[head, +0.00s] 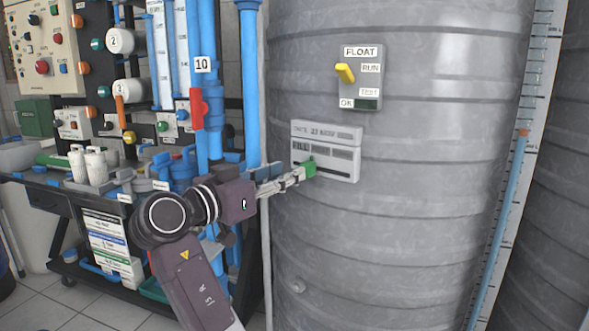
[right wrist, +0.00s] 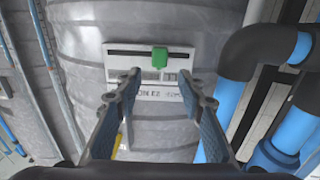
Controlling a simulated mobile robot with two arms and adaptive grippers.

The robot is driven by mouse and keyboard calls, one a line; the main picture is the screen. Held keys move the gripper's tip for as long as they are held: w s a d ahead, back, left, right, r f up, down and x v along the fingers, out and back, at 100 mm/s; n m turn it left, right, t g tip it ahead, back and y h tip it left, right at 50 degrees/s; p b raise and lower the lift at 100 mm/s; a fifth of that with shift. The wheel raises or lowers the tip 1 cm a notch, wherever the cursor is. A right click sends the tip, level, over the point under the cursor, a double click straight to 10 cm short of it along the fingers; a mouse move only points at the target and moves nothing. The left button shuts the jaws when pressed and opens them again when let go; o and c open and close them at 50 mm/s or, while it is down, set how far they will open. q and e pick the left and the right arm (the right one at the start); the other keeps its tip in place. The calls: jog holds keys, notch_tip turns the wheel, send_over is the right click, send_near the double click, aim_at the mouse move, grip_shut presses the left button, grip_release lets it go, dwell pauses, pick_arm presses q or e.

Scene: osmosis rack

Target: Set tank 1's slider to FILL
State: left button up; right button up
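The slider's green knob (head: 310,167) sits left of the middle on a pale panel (head: 342,174) on the large grey ribbed tank (head: 420,220). The panel's small lettering is too blurred to read surely. My right gripper (head: 299,174) reaches in from the left, its tips close to the knob. In the right wrist view, the green knob (right wrist: 160,60) shows in the gap between the spread, empty fingers of my right gripper (right wrist: 161,80), just beyond the tips. A dark slot (right wrist: 128,52) runs across the panel there. I cannot tell whether the fingers touch the knob. My left gripper is out of view.
A FLOAT switch box (head: 371,93) with a yellow lever is above the panel. Blue vertical pipes (head: 249,90) stand left of the tank, close to my right arm. A dark rack (head: 95,195) with pumps and bottles is farther left. A gauge scale (head: 510,180) runs down the tank's right side.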

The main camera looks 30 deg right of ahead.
jog(key=shift+s+a, duration=0.15)
jog(key=shift+a, duration=0.3)
